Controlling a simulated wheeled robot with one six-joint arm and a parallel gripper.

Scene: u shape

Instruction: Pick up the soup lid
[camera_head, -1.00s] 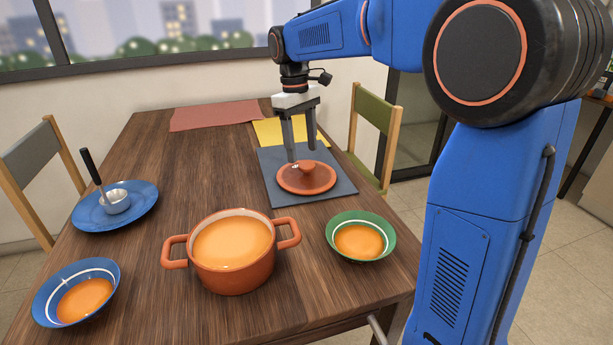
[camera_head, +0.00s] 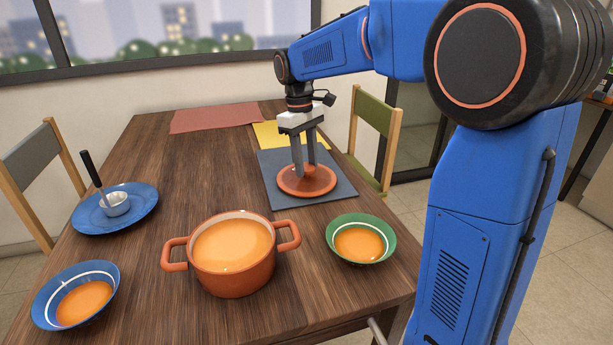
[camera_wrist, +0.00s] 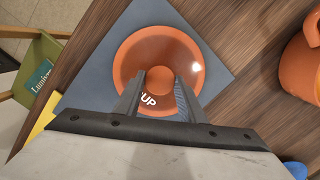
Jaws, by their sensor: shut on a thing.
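The soup lid (camera_head: 318,184) is a round orange lid with a knob on top. It lies on the dark grey mat (camera_head: 342,199) on the right side of the table. My gripper (camera_head: 305,172) points down over the lid and is shut on its knob. In the wrist view the lid (camera_wrist: 133,57) shows part of some white lettering, and the two fingers (camera_wrist: 160,92) are on either side of the knob. I cannot see any gap between lid and mat.
The orange pot (camera_head: 233,278) of soup stands in front of the mat. A green bowl (camera_head: 337,254) of soup is at its right, a blue bowl (camera_head: 42,307) at front left. A blue plate (camera_head: 141,208) holds a ladle (camera_head: 115,204). A green chair (camera_head: 374,127) stands beyond the mat.

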